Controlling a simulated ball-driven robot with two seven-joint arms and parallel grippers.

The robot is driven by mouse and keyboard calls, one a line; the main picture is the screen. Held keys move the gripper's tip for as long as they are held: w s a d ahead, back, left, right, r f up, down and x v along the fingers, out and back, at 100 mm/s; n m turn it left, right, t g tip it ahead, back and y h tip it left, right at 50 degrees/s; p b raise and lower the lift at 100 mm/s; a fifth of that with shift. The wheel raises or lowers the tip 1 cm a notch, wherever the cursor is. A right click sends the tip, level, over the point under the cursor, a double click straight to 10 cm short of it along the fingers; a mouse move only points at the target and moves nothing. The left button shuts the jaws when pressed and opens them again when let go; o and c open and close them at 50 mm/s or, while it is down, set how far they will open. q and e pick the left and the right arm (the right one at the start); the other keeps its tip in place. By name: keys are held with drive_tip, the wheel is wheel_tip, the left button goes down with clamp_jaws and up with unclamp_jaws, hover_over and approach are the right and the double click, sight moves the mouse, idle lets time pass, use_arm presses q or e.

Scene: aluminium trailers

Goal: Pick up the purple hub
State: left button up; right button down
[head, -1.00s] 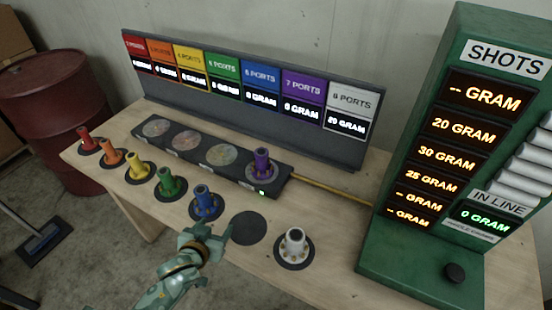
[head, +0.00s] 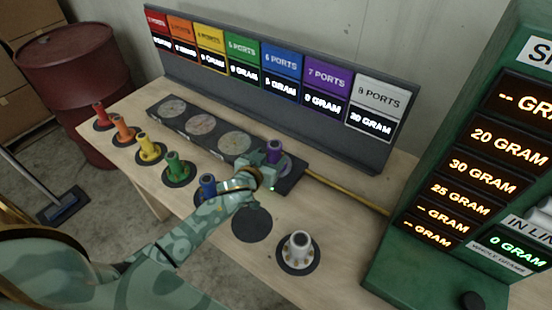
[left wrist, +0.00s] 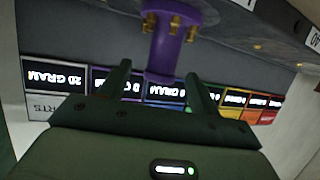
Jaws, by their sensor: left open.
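The purple hub (head: 275,155) stands upright on the right end of the dark bar on the table, its lower part partly hidden by my left gripper in the head view. In the left wrist view the purple hub (left wrist: 168,42) shows a wide flange with brass-coloured ports and a narrower tube that reaches between the fingers. My left gripper (head: 266,162) is at the hub, its fingers (left wrist: 157,92) open on either side of the tube's end. I cannot tell whether they touch it. My right gripper is not in view.
Red, orange, yellow, green and blue hubs stand on dark discs along the table's front left; the blue hub (head: 208,186) is partly behind my arm. A white hub (head: 298,246) stands right of an empty disc (head: 252,225). The green SHOTS cabinet (head: 440,255) blocks the right side.

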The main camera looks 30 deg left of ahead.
sight(272, 153)
use_arm(q)
drive_tip(key=b+x, duration=0.1)
drive_tip(key=x, duration=0.1)
drive_tip(key=b+x, duration=0.1)
drive_tip(key=x, duration=0.2)
drive_tip(key=shift+w+a, duration=0.2)
drive_tip(key=shift+w, duration=0.1)
drive_tip(key=shift+s+r, duration=0.1)
clamp_jaws()
